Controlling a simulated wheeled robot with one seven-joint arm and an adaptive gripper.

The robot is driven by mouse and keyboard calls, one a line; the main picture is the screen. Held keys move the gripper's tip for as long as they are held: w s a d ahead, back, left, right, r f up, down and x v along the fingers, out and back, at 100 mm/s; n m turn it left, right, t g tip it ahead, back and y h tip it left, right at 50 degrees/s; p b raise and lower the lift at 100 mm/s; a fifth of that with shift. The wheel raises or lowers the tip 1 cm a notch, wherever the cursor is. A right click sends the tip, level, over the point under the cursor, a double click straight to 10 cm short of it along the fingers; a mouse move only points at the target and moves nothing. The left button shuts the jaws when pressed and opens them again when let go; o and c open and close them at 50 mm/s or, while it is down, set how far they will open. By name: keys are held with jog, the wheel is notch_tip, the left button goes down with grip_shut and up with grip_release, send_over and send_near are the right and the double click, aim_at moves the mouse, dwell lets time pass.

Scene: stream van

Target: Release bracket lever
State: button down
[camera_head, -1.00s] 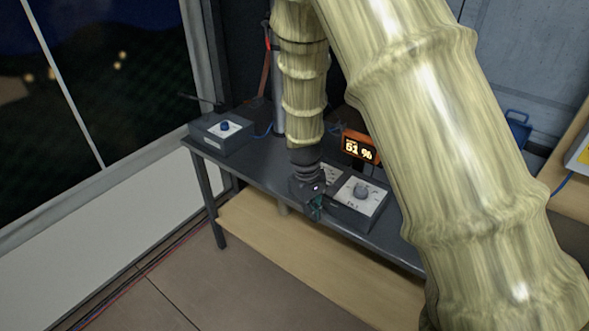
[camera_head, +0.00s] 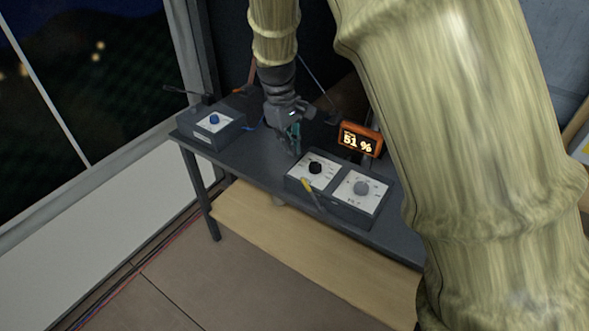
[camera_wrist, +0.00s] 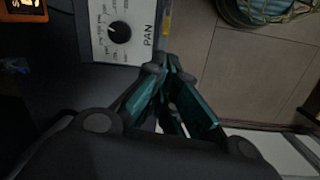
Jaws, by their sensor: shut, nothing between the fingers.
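A small yellow lever-like piece (camera_head: 307,187) sticks up at the front edge of the two-dial box (camera_head: 329,210); I cannot tell for sure that it is the bracket lever. A yellow strip, likely the same piece, shows beside the PAN dial panel in the wrist view (camera_wrist: 167,22). My gripper (camera_head: 296,151) is shut and empty over the dark table, just behind and left of the two-dial box. Its teal fingers come together in the wrist view (camera_wrist: 172,66), apart from the yellow piece. The bracket itself is not clearly visible.
An orange display (camera_head: 360,142) reading 51 % stands behind the two-dial box. The dark table (camera_head: 250,168) is clear between the boxes. A wooden board (camera_head: 262,220) lies below.

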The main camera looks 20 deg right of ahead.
notch_tip(320, 180, down, 10)
jog(key=d+p, duration=0.1)
jog(key=p, duration=0.1)
jog(key=shift+f, duration=0.25)
dwell(0.3)
jog(key=shift+r, duration=0.1)
